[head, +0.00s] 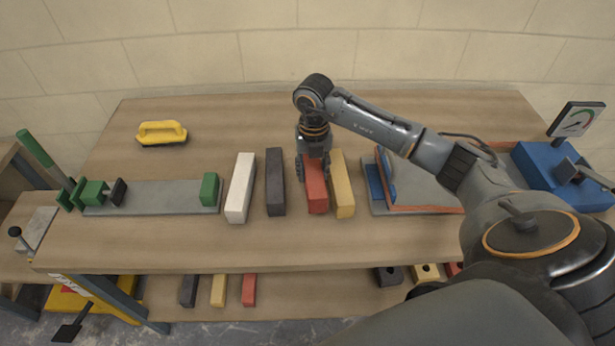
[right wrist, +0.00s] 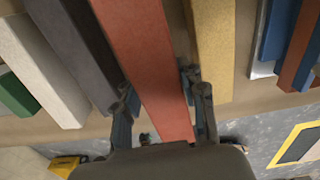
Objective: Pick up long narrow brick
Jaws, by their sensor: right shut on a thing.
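Several long narrow bricks lie side by side on the wooden table: a white brick (head: 240,188), a dark grey brick (head: 275,182), a red brick (head: 317,195) and a yellow brick (head: 343,185). My right gripper (head: 313,172) reaches down over the red brick and is shut on its sides. In the right wrist view the red brick (right wrist: 145,55) runs between the two fingers (right wrist: 163,100), with the dark grey brick (right wrist: 72,45) and yellow brick (right wrist: 213,45) beside it. Whether the red brick touches the table is hard to tell. My left gripper is out of view.
A grey plate with green clamps (head: 150,197) lies left of the bricks, and a yellow-handled tool (head: 161,133) behind it. A plate with blue and orange parts (head: 410,185) and a blue device with a gauge (head: 560,170) stand right. Smaller bricks (head: 218,290) lie below.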

